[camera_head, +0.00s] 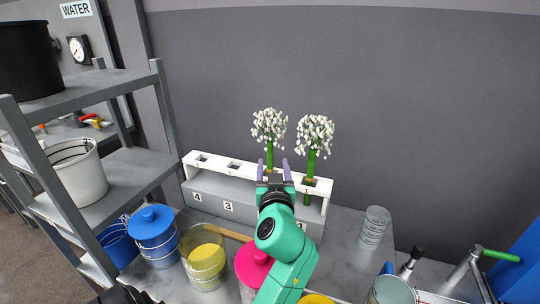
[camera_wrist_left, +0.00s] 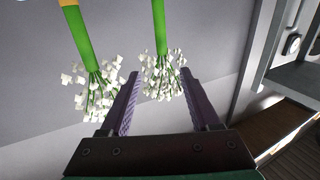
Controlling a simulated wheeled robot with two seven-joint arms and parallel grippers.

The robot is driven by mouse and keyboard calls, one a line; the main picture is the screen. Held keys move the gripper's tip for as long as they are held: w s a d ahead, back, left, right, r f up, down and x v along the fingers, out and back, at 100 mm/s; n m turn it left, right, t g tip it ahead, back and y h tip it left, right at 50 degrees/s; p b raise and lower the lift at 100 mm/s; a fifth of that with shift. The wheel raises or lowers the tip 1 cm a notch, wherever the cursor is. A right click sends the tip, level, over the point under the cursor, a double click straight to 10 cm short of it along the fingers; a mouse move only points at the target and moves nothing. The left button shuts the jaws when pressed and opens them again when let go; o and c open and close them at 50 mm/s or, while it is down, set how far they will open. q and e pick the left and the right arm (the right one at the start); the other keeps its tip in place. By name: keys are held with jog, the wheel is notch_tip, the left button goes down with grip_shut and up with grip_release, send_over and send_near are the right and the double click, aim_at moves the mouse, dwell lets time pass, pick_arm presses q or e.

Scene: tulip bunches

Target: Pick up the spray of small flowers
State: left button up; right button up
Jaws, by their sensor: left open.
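Two sprays of small white flowers on thick green stems stand upright in a white numbered rack (camera_head: 200,177). The left spray (camera_head: 269,125) and the right spray (camera_head: 315,135) are side by side. My left gripper (camera_head: 273,168) is open, its purple fingers either side of the left spray's stem as seen from the head. In the left wrist view, which is upside down, that spray (camera_wrist_left: 163,76) shows between the fingertips (camera_wrist_left: 160,79), and the other spray (camera_wrist_left: 97,95) is outside them. Whether the fingers touch the stem cannot be told. My wrist hides part of the rack.
A grey shelf (camera_head: 105,97) with a white bucket (camera_head: 82,172) stands at left. Blue (camera_head: 153,225), yellow (camera_head: 207,258) and pink (camera_head: 252,265) containers crowd the table front. A clear glass (camera_head: 374,225) stands right of the rack. A green-handled tap (camera_head: 497,256) is at far right.

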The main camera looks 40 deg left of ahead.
aim_at(270, 144)
pick_arm(q)
jog(key=p+x, duration=0.4)
jog(key=x, duration=0.8)
jog(key=shift+w+a+p, duration=0.1)
jog(key=shift+a+p, duration=0.25)
jog(key=shift+p, duration=0.05)
jog(key=shift+w+a+f, duration=0.1)
grip_shut()
